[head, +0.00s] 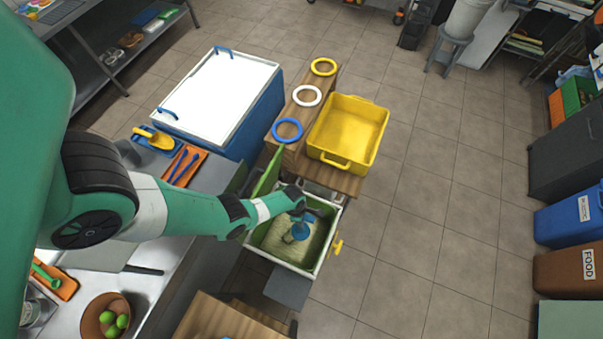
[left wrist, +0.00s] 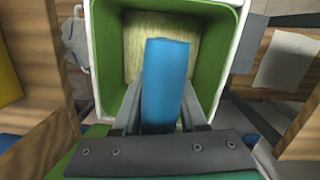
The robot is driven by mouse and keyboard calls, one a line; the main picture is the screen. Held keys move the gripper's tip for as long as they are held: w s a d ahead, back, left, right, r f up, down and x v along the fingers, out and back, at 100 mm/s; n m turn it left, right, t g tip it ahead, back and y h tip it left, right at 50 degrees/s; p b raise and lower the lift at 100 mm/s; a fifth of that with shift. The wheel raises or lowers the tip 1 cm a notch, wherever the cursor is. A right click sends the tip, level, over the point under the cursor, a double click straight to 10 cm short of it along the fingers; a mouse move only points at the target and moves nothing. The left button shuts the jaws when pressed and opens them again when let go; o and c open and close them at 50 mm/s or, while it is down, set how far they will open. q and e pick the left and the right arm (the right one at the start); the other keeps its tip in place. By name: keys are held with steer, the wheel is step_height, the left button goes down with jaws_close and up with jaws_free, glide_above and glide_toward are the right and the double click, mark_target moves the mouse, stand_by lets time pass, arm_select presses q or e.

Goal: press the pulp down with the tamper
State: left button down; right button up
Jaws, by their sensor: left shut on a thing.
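The blue tamper (head: 301,230) is held by my left gripper (head: 305,213) over the open press box (head: 333,225). In the left wrist view the tamper's blue handle (left wrist: 166,80) stands between the two fingers of my left gripper (left wrist: 166,118), which is shut on it. The pale, fibrous pulp (head: 318,240) lies inside the green-lined box; it also shows in the left wrist view (left wrist: 192,30) behind the handle. In the head view the tamper's lower end is over the pulp; whether it touches cannot be told. My right gripper is in neither view.
A yellow tub (head: 350,125) stands on a wooden stand just behind the box, with blue, white and yellow rings (head: 287,130) beside it. A yellow handle (head: 338,246) sticks out at the box's right side. A white-topped blue chest (head: 222,90) stands behind left.

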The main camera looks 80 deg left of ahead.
arm_select(q)
step_height(320, 180, up, 12)
steer(key=p, duration=1)
steer(key=shift+p, duration=0.4)
steer(key=shift+r, duration=0.1)
